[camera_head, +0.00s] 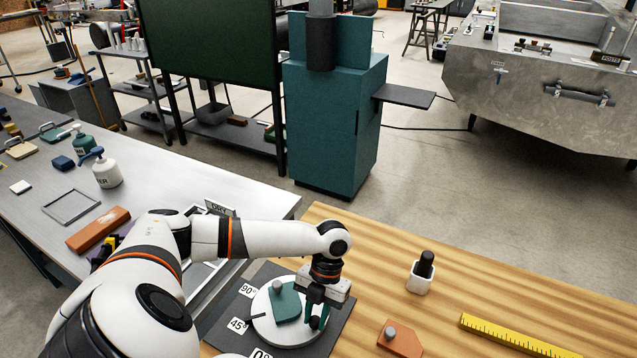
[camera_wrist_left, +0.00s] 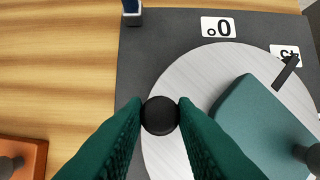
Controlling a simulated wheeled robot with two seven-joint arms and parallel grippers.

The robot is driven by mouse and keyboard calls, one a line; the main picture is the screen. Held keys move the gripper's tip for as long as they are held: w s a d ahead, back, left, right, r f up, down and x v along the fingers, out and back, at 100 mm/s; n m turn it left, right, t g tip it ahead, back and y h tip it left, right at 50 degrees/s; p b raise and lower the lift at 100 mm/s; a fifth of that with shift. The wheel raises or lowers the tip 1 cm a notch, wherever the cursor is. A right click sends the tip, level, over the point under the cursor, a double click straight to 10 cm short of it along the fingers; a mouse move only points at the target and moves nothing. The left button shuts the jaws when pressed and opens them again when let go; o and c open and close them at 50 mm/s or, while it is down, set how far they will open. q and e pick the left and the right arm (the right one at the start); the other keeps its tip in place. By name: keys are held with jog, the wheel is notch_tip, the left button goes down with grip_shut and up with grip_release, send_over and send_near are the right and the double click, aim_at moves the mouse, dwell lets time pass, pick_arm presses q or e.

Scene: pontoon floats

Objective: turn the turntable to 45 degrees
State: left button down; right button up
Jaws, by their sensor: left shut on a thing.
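The turntable (camera_head: 270,330) is a light grey disc on a dark square base (camera_head: 335,335) marked 90°, 45° and 0°. It also shows in the left wrist view (camera_wrist_left: 165,155). A black pointer (camera_wrist_left: 286,71) at the disc's rim lies at the 45° label (camera_wrist_left: 288,54), partly over it. A teal block (camera_head: 286,304) with a grey knob sits on the disc. My left gripper (camera_head: 316,308) reaches down over the disc's right side. Its teal fingers are shut on a black ball knob (camera_wrist_left: 160,115) at the rim. My right gripper is out of view.
On the wooden table stand a white cup with a black handle (camera_head: 420,275), an orange block with a grey knob (camera_head: 400,341) and a yellow ruler (camera_head: 515,337). A metal bench (camera_head: 150,185) with bottles and a brick-red block (camera_head: 98,229) adjoins on the left.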

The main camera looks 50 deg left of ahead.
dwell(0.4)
pick_arm(q)
jog(key=c, duration=1.2)
grip_release()
jog(key=shift+b+v, duration=1.6)
jog(key=shift+v, duration=4.45)
jog(key=shift+s, duration=0.1)
